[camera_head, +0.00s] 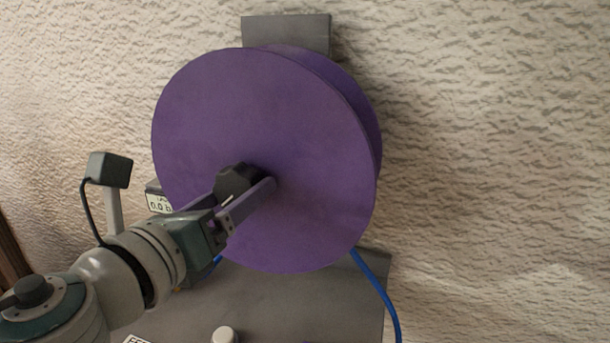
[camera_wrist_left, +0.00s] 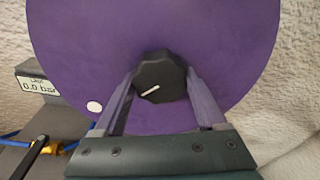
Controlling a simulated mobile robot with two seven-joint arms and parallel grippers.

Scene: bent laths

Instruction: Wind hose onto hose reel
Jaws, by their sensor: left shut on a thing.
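A large purple hose reel (camera_head: 290,110) stands in front of the wall, its round face toward me. It fills much of the left wrist view (camera_wrist_left: 220,40). At its centre is a black knob (camera_wrist_left: 160,78) with a white mark. My left gripper (camera_head: 248,192) is shut on this knob, one finger on either side of it, as the left wrist view (camera_wrist_left: 160,90) shows. A blue hose (camera_head: 380,290) runs from beneath the reel down to the right. How much hose is on the reel is hidden behind its face. My right gripper is not in view.
A grey bracket (camera_head: 287,33) shows behind the reel's top. A grey panel (camera_head: 290,300) lies below it, with a white round knob (camera_head: 224,336). A small display (camera_wrist_left: 38,86) reading 0.0 bar and a black-and-yellow lever (camera_wrist_left: 34,152) are at the left. The rough wall at right is bare.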

